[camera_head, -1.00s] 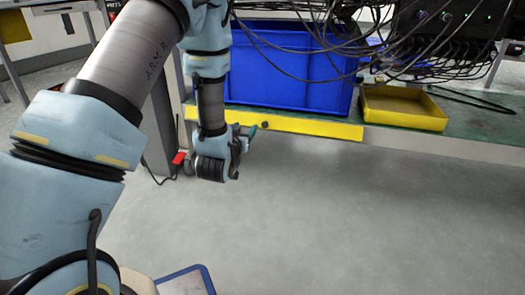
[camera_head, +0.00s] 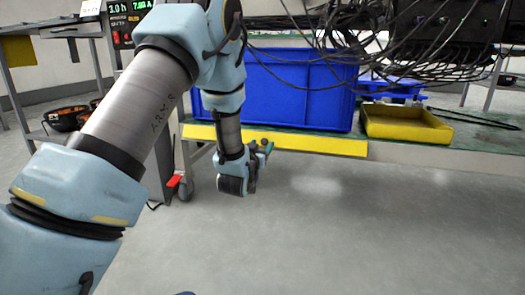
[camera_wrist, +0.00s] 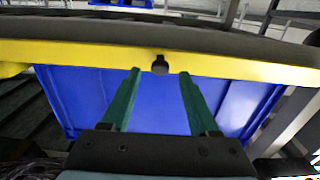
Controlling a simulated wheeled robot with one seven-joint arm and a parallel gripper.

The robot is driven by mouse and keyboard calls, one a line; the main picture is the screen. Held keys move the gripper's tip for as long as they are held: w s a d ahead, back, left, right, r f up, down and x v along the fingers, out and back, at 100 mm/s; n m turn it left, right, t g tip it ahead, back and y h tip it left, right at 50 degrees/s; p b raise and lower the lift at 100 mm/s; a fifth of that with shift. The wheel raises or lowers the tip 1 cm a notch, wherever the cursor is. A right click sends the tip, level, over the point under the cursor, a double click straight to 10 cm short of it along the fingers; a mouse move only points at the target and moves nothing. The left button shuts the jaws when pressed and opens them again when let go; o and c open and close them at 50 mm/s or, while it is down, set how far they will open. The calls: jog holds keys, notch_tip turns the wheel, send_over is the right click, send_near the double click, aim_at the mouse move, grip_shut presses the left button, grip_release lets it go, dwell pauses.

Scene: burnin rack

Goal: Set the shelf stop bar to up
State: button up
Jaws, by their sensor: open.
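The shelf stop bar (camera_head: 315,144) is a long yellow strip along the front edge of the shelf, below the blue crate. It looks low, about level with the shelf top. In the wrist view the yellow bar (camera_wrist: 240,66) crosses the picture, with a dark round knob (camera_wrist: 160,65) near its middle. My gripper (camera_head: 262,152) is at the bar's front, toward its left part. In the wrist view my gripper (camera_wrist: 159,74) is open, its green fingertips on either side of the knob. Whether they touch the bar or knob I cannot tell.
A large blue crate (camera_head: 295,90) stands on the shelf behind the bar. A yellow tray (camera_head: 405,123) sits to its right. Black cables (camera_head: 400,45) hang above the shelf. A post with a red pedal-like piece (camera_head: 174,181) stands left. The floor in front is clear.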

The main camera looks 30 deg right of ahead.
jog(key=shift+x, duration=0.9)
jog(key=shift+c, duration=0.2)
grip_shut()
